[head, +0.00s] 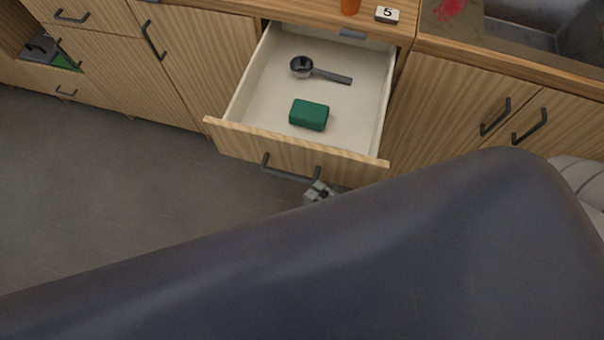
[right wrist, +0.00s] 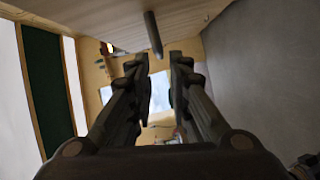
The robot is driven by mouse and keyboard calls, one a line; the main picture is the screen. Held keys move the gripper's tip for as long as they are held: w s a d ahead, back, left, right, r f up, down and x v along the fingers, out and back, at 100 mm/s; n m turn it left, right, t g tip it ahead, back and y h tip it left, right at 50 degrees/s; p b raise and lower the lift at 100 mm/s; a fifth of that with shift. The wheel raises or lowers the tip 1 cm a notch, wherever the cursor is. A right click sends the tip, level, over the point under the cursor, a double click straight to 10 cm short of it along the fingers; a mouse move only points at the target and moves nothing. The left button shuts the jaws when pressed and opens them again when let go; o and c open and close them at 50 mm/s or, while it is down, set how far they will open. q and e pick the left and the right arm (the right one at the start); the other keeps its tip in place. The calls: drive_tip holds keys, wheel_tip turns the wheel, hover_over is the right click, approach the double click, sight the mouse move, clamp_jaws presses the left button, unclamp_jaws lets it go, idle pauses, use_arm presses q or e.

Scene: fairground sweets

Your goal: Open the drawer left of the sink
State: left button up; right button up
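The drawer (head: 305,147) left of the sink (head: 535,28) is pulled well out, showing its pale inside. Its dark bar handle (head: 290,173) is on the wooden front. My right gripper (head: 318,192) is just below the handle's right end, mostly hidden behind my dark arm. In the right wrist view, its fingers (right wrist: 160,72) are apart with nothing between them. A dark bar, apparently the handle (right wrist: 153,35), shows just above the fingertips; I cannot tell if they touch. My left gripper is not in view.
The drawer holds a green block (head: 309,115) and a metal scoop (head: 318,71). The counter above bears a "5" tag (head: 387,15) and an orange object (head: 350,6). Closed cupboard doors (head: 435,110) flank the drawer. Grey floor (head: 110,190) is clear at left.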

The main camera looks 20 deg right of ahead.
drive_tip(key=shift+v, duration=1.45)
drive_tip(key=shift+f, duration=0.1)
drive_tip(key=s+d+f+m+g+h, duration=0.1)
drive_tip(key=d+f+m+g+h, duration=0.25)
drive_tip(key=f, duration=0.95)
drive_tip(key=d+f+m+g+h, duration=0.1)
drive_tip(key=d+f+m+h, duration=0.35)
drive_tip(key=f, duration=0.85)
drive_tip(key=s+d+f+m+g+h, duration=0.1)
drive_tip(key=s+d+f+m+g, duration=0.1)
drive_tip(key=s+f+m+g, duration=0.6)
drive_tip(key=s+f+m, duration=0.4)
drive_tip(key=s+f, duration=0.3)
drive_tip(key=f, duration=0.3)
drive_tip(key=shift+d+f+g+h, duration=0.2)
drive_tip(key=shift+d+g+h, duration=0.05)
drive_tip(key=shift+g+h, duration=0.1)
